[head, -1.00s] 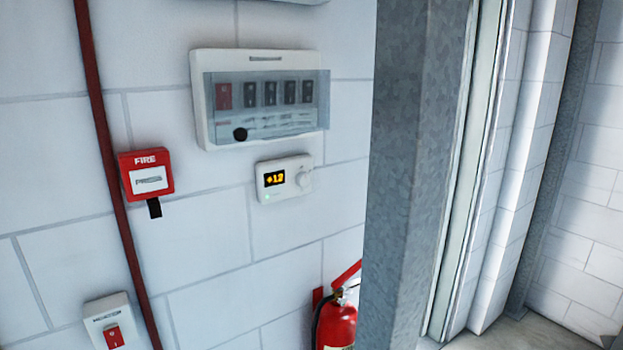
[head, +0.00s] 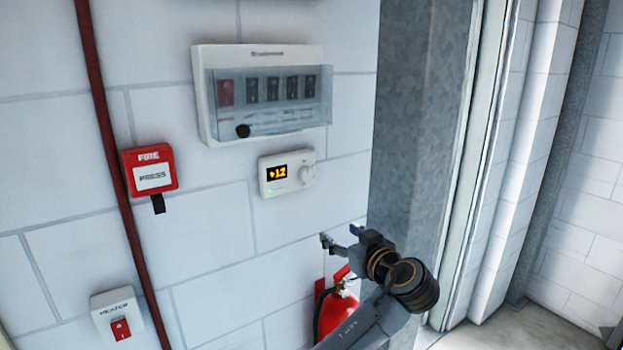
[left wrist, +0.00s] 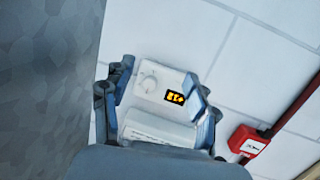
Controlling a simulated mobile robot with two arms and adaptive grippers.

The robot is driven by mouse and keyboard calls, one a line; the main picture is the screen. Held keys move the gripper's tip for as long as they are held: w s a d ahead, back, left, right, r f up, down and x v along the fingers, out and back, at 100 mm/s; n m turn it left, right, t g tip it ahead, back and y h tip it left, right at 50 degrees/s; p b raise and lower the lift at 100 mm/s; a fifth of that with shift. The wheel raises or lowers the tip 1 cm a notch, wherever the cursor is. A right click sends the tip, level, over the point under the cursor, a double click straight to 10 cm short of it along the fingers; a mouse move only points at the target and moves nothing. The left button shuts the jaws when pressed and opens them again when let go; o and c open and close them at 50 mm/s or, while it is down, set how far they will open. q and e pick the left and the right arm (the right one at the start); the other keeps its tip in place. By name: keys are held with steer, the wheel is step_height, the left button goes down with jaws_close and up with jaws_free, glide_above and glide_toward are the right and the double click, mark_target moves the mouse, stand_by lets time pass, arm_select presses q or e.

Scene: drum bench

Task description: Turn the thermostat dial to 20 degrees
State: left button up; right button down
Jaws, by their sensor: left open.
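The white thermostat (head: 286,174) is on the block wall, with a lit display reading +12. Its round white dial (head: 306,173) is at its right side. My left gripper (head: 340,236) is below and to the right of the thermostat in the head view, apart from it, open and empty. In the left wrist view the thermostat (left wrist: 158,86) appears rotated between the open fingers (left wrist: 160,105), with the dial (left wrist: 149,84) near the left finger. My right gripper is not in view.
A breaker box (head: 262,95) with a clear cover is above the thermostat. A red fire call point (head: 150,170) and a heater switch (head: 118,318) are to the left. A grey steel column (head: 415,110) stands right. A fire extinguisher (head: 336,312) is below.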

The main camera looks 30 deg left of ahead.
arm_select(q)
step_height(320, 180, up, 8)
steer(key=n+y, duration=0.3)
steer(key=p, duration=0.7)
glide_toward(308, 176)
steer(key=shift+g, duration=0.3)
steer(key=x, duration=0.7)
steer(key=shift+r, duration=0.4)
steer(key=shift+w+a+f, duration=0.2)
steer(key=shift+w+a, duration=0.15)
steer(key=shift+a, duration=0.2)
steer(key=c, duration=1.2)
